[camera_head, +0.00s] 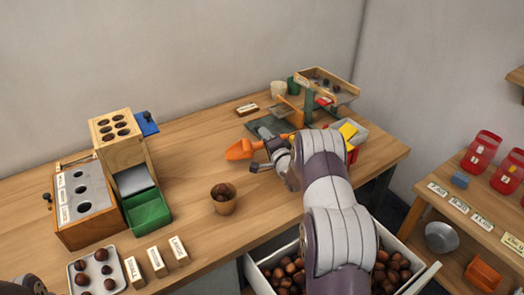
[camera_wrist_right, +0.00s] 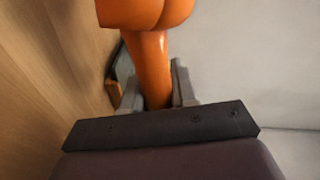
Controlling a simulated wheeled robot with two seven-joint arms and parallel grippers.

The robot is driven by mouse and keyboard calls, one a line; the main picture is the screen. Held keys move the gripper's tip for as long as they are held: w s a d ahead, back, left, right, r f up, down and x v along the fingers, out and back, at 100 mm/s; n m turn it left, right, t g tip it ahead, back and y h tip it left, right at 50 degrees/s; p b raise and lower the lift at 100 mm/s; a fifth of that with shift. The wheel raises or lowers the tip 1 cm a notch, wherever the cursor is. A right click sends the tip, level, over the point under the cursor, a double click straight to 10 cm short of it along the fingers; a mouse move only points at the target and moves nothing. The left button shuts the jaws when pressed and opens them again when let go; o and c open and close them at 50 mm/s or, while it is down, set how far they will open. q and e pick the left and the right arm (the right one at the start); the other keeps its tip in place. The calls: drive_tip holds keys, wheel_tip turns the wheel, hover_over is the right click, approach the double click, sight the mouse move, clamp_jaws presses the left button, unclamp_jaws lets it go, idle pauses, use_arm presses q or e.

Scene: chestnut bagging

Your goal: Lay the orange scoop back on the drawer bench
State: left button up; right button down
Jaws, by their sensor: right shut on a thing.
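The orange scoop (camera_head: 240,150) is over the wooden drawer bench (camera_head: 190,245), near its middle and back. In the right wrist view, the scoop's handle (camera_wrist_right: 151,65) runs between the fingers of my right gripper (camera_wrist_right: 157,88). My right gripper (camera_head: 272,154) is shut on this handle in the head view, with the scoop's bowl pointing left. I cannot tell whether the scoop touches the bench top. My left gripper is not visible; only a dark bit of my left arm shows at the bottom left corner.
A wooden sorter with a green tray (camera_head: 148,211) stands at left. An open drawer (camera_head: 257,283) of chestnuts is below my right arm. A balance-like stand (camera_head: 309,105) is behind right. Bench between cup and sorter is clear.

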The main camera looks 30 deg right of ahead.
wheel_tip(320, 180, down, 3)
drive_tip(key=shift+f, duration=0.15)
